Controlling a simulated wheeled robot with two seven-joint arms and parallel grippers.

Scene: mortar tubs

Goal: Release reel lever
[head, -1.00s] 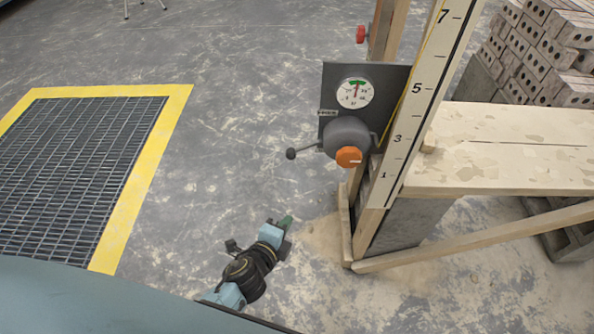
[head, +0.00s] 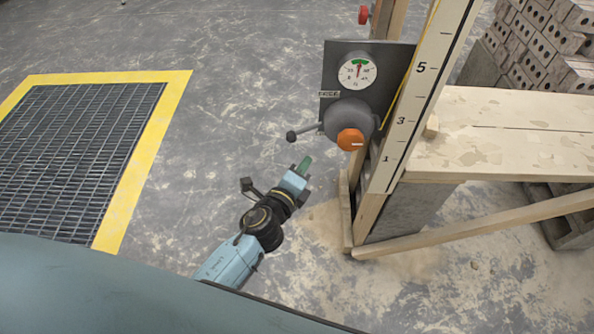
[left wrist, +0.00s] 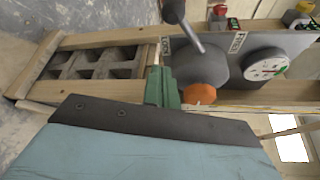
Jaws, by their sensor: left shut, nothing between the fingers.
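The reel (head: 349,118) is a dark grey round drum on a dark panel (head: 393,68). Its lever (head: 304,132) sticks out to the left and ends in a dark ball knob. In the left wrist view the lever (left wrist: 186,25) points up from the reel (left wrist: 200,66), with the orange knob (left wrist: 199,94) below. My left gripper (head: 305,164) is shut and empty, below the lever and apart from it. Its green fingers (left wrist: 161,84) show in the wrist view. My right gripper is not in view.
A round gauge (head: 358,70) is above the reel. A numbered wooden post (head: 421,95) and a plank bench (head: 500,140) stand to the right, with bricks (head: 540,45) behind. A yellow-edged floor grate (head: 150,140) lies left. The floor between grate and post is clear.

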